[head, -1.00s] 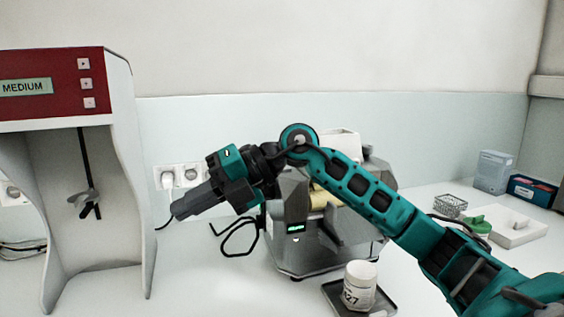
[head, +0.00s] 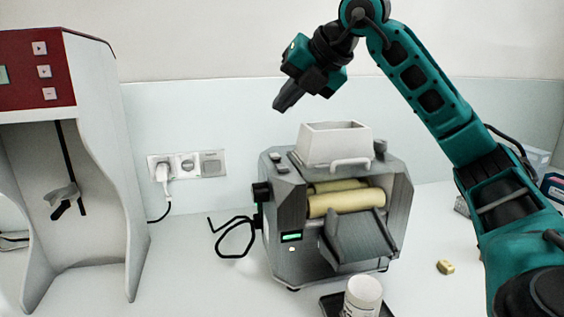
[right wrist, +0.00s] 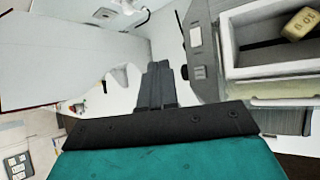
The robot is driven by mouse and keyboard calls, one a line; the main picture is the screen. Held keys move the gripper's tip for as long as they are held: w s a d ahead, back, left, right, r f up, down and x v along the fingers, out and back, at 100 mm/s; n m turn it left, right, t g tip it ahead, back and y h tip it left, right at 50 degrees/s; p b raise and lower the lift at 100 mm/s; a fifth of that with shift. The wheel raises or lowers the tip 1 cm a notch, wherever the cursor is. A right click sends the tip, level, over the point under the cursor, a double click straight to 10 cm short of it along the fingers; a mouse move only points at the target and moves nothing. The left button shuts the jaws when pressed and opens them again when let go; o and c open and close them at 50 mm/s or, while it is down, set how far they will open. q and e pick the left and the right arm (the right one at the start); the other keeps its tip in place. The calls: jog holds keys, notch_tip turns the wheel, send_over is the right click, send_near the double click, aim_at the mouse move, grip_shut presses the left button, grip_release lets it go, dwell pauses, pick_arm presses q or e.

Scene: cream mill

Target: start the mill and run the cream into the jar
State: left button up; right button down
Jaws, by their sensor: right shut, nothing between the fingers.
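The grey mill (head: 400,200) stands on the table with a white hopper (head: 335,150) on top and cream-coloured rollers (head: 345,202) in front. A sloping grey chute (head: 358,240) comes down its front. A small green display (head: 291,237) is lit, and small pads (head: 278,162) sit on its top left. The white jar (head: 363,292) stands on a black tray (head: 331,303), cut by the lower edge. My right gripper (head: 280,105) is shut and empty, above and left of the hopper; its fingers (right wrist: 157,85) show beside the mill in the right wrist view. My left gripper is out of view.
A red-and-white machine (head: 95,120) stands at left. A wall socket (head: 187,164) with a plug and a black cable (head: 237,240) are beside the mill. A small brass weight (head: 445,267) lies right of it. My right arm covers the table's right side.

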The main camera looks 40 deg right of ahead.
aim_at(287, 167)
jog(key=shift+d+r, duration=0.1)
dwell(0.3)
notch_tip(287, 167, down, 4)
jog(key=shift+s+r+b, duration=0.1)
jog(key=shift+r+b, duration=0.05)
jog(key=shift+b, duration=0.2)
notch_tip(287, 167, down, 4)
jog(key=b, duration=0.3)
jog(key=shift+r+b, duration=0.2)
jog(key=shift+b, duration=0.2)
jog(key=shift+f+b, duration=0.65)
jog(key=shift+f, duration=0.15)
dwell(0.3)
